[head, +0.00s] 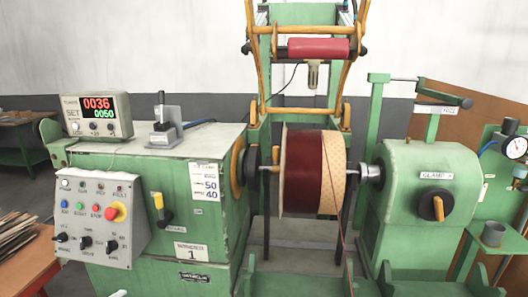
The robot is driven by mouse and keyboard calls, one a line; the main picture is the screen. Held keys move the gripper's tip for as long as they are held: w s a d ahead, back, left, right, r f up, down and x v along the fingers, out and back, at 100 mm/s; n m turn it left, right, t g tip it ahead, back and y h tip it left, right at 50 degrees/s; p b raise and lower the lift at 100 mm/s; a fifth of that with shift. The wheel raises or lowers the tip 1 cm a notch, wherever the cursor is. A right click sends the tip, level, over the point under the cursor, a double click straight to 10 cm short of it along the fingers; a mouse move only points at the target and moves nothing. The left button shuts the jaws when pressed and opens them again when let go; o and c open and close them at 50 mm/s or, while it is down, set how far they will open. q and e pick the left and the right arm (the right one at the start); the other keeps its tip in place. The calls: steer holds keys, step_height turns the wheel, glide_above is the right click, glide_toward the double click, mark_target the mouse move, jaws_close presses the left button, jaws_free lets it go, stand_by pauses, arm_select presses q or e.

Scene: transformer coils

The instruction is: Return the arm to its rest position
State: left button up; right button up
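Neither of my grippers shows in the head view. A small pale shape cut off at the bottom left edge is too little to identify. The green coil winding machine stands in front of me. A coil (303,172) wound in dark red sits on the shaft between the left headstock and the right tailstock (430,190). A thin dark red strand runs down from the coil. The counter (97,116) reads 0036 in red over 0050 in green.
A grey control box (99,217) with a red button (115,212) juts out at the left. A wooden surface (25,266) with thin strips is at the lower left. A red roller (318,48) hangs in a yellow frame above. A gauge (515,147) and grey cup (493,234) are at the right.

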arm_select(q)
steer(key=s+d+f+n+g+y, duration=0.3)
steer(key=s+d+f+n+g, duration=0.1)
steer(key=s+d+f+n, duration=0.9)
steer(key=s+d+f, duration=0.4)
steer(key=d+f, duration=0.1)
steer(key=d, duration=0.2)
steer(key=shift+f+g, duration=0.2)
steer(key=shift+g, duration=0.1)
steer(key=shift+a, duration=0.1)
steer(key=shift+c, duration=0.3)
